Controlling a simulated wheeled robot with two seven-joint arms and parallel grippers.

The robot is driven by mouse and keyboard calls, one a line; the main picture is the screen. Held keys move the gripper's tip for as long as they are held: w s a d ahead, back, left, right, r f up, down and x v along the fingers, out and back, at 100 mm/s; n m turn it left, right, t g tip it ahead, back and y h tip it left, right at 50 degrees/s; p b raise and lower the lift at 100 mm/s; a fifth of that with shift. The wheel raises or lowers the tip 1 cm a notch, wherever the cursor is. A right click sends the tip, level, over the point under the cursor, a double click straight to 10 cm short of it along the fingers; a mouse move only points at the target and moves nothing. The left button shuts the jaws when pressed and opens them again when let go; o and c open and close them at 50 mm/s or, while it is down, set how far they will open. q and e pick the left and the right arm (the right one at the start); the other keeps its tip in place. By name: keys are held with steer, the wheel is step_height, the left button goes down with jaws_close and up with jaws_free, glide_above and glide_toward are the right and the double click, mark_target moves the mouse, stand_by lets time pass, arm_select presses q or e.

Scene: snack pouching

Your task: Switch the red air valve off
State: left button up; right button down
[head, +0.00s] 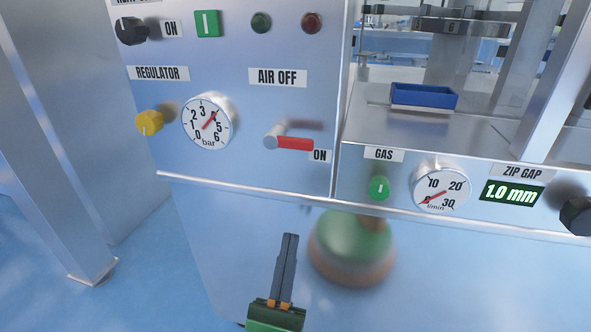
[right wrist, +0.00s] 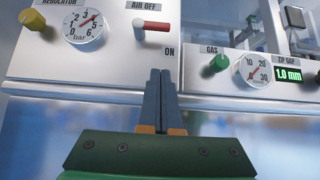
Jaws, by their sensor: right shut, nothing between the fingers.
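The red air valve handle (head: 294,143) sits on the steel panel on a grey stem, below the AIR OFF label (head: 278,77). Its handle points right, toward the ON label (head: 320,156). It also shows in the right wrist view (right wrist: 156,26), above the gripper. My right gripper (head: 290,238) is shut and empty, below the valve and apart from it. Its closed fingers (right wrist: 160,75) point up toward the panel in the right wrist view. My left gripper is not in view.
The pressure gauge (head: 208,122) and yellow regulator knob (head: 149,122) are left of the valve. A metal ledge (head: 250,186) runs below the valve.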

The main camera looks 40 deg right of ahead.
mark_target(291, 139)
arm_select(q)
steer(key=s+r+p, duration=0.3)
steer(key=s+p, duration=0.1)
steer(key=p, duration=0.1)
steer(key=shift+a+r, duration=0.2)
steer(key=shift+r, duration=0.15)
arm_select(e)
steer(key=x, duration=0.4)
steer(key=a+r+x, duration=0.1)
steer(key=x, duration=0.3)
steer(key=s+r+x, duration=0.1)
steer(key=x, duration=0.3)
steer(key=shift+a, duration=0.25)
